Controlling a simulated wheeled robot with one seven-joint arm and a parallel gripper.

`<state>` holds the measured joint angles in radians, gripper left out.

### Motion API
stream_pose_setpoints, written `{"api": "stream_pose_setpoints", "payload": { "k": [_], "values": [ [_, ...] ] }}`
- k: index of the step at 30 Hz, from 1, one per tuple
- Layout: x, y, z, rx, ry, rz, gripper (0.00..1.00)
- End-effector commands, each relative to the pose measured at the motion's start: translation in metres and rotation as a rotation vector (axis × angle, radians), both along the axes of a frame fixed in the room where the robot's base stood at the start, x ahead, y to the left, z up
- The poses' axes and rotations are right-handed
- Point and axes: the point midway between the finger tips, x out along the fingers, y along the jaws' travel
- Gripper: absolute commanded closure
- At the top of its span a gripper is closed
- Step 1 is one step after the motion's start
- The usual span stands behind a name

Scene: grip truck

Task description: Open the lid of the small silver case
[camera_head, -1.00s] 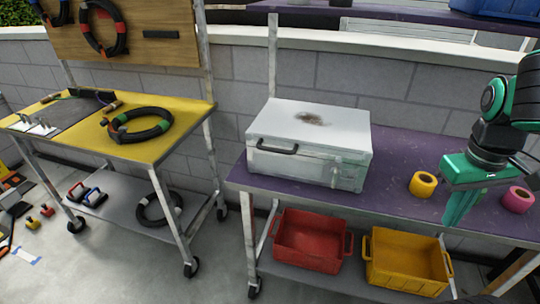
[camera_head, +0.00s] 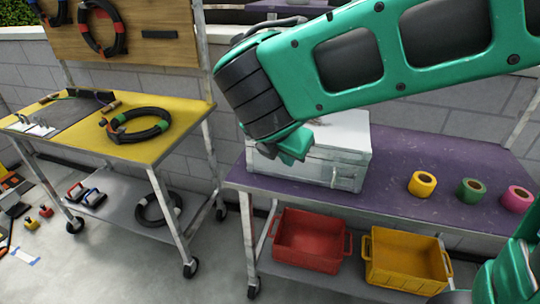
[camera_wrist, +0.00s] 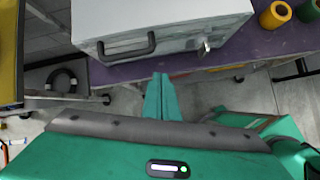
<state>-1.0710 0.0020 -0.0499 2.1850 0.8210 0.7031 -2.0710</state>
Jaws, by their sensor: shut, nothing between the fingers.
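The small silver case (camera_head: 345,165) stands on the purple tabletop with its lid down. My arm hides much of its top and left side in the head view. In the wrist view the case (camera_wrist: 185,28) shows its front, with a dark handle (camera_wrist: 126,47) and a metal latch (camera_wrist: 203,46) to the right of it. My gripper (camera_head: 296,145) is in front of the case in the head view. In the wrist view my gripper (camera_wrist: 163,85) has its fingers together and empty, below the case front between handle and latch. I cannot tell whether it touches the case.
Yellow (camera_head: 422,184), green (camera_head: 471,190) and pink (camera_head: 517,198) tape rolls stand right of the case on the purple table (camera_head: 400,207). Red (camera_head: 310,240) and yellow (camera_head: 405,262) bins sit on the shelf below. A yellow-topped cart (camera_head: 160,150) stands to the left.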

Motion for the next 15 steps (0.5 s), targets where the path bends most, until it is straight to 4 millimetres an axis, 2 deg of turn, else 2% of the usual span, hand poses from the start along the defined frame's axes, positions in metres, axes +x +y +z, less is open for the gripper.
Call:
{"api": "stream_pose_setpoints", "payload": {
  "k": [1,3,6,10,15],
  "values": [
    [-0.004,0.019,0.001,-0.032,-0.002,0.077,1.00],
    [-0.009,0.037,0.002,-0.073,-0.005,0.167,1.00],
    [-0.013,0.054,0.004,-0.112,-0.008,0.248,1.00],
    [-0.014,0.061,0.002,-0.134,-0.010,0.288,1.00],
    [-0.003,0.056,-0.013,-0.138,-0.008,0.290,1.00]
  ]
}}
